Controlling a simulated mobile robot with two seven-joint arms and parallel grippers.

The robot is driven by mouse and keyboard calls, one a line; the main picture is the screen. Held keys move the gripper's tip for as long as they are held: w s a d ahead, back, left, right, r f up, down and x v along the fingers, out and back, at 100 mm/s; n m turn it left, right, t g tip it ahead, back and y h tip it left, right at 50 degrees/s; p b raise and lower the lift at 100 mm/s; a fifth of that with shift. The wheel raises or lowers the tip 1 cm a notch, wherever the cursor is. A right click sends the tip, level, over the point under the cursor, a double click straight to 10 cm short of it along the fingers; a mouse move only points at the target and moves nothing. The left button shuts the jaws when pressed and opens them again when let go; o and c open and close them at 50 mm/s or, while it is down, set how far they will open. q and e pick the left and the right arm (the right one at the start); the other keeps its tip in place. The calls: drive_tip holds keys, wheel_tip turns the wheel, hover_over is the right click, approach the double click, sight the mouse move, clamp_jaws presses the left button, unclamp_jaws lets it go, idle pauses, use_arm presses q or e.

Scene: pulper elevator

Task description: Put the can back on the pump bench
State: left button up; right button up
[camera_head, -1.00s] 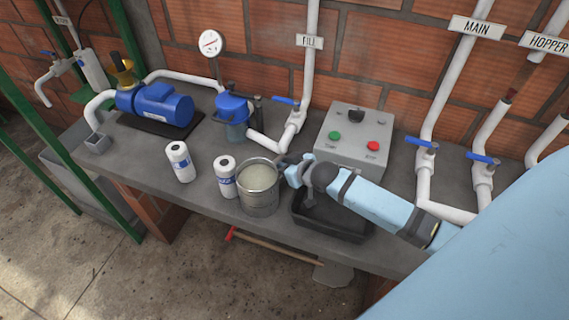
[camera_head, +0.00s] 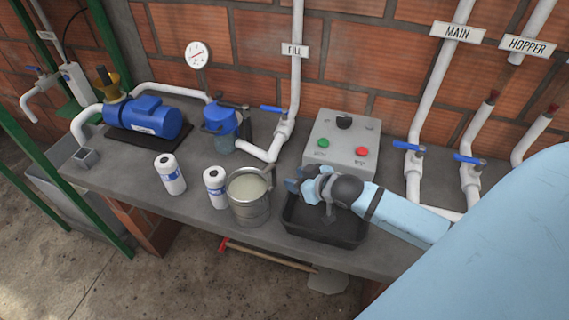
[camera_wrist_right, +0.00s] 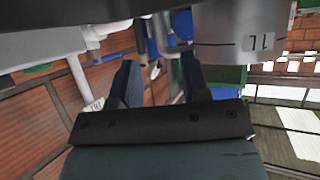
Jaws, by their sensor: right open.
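The metal can (camera_head: 249,208), with pale contents, stands upright on the grey pump bench (camera_head: 196,202) near its front edge. In the right wrist view the can (camera_wrist_right: 238,28) shows at the top with a "7 L" mark. My right gripper (camera_head: 295,187) is open and empty, just right of the can and above a black tray, with a gap between them. Its two fingers (camera_wrist_right: 157,75) stand apart in the right wrist view. My left gripper is not in view.
Two white bottles (camera_head: 171,176) (camera_head: 215,186) stand left of the can. The black tray (camera_head: 322,230) lies right of it. Behind are a control box (camera_head: 341,143), a blue filter (camera_head: 221,120) and a blue pump (camera_head: 147,117). Valved pipes rise along the brick wall.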

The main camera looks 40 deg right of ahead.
drive_tip(key=shift+v, duration=1.1)
